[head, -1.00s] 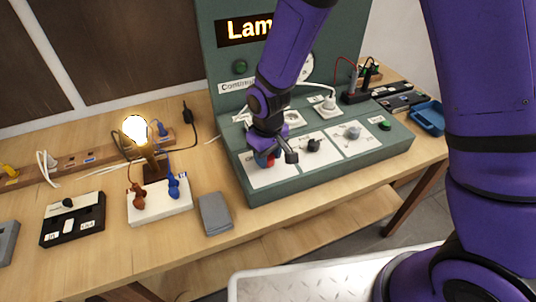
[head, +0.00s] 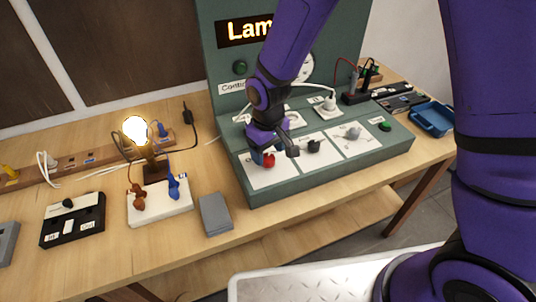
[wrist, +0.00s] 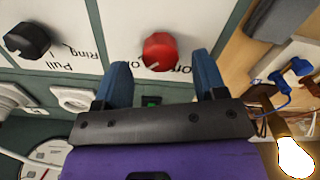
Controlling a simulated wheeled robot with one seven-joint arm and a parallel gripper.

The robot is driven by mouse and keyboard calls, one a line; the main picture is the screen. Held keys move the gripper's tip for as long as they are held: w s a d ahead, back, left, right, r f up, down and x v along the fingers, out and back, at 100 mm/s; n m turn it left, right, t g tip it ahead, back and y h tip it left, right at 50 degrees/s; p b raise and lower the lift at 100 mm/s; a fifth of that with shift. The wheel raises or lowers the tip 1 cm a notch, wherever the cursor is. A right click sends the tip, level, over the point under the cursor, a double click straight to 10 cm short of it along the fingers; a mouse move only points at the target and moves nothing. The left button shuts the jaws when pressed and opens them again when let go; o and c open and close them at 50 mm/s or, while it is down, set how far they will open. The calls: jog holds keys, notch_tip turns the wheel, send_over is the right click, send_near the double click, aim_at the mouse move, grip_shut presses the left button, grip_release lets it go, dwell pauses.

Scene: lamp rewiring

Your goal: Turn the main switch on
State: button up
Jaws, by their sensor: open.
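The main switch appears to be the red knob (head: 269,160) on a white label plate at the left end of the green control panel (head: 320,165). In the wrist view the red knob (wrist: 159,50) stands just beyond the fingertips, between their lines. My gripper (head: 275,153) is over the knob, its fingers apart and holding nothing. In the wrist view the gripper (wrist: 161,72) shows two blue fingers spread wide, with a gap to the knob. The lettering beside the knob is partly hidden, so its set position cannot be read. The bulb (head: 134,129) is glowing.
A black knob (head: 313,146) and a grey knob (head: 353,133) sit right of the red one. A grey box (head: 215,214) and a white terminal block (head: 160,207) lie left of the panel. A blue tray (head: 432,118) is at the right end.

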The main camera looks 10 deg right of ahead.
aim_at(269, 157)
notch_tip(269, 157, up, 9)
jog(key=shift+f, duration=0.2)
dwell(0.5)
jog(key=s+d+r+m+t, duration=0.1)
jog(key=s+d+r+m, duration=0.15)
jog(key=d+r, duration=0.5)
jog(key=s+d+r+m+t, duration=0.1)
jog(key=s+d+r+t, duration=0.15)
jog(key=d+r, duration=0.5)
jog(key=s+d+r+m+t, duration=0.1)
jog(key=s+d+r, duration=0.2)
jog(key=s, duration=0.3)
jog(key=s+d+r+m, duration=0.2)
jog(key=s+d+r, duration=0.2)
jog(key=s+d, duration=0.2)
jog(key=shift+s+d+t, duration=0.2)
jog(key=shift+s+t, duration=0.15)
jog(key=shift+s, duration=0.45)
jog(key=shift+r, duration=0.1)
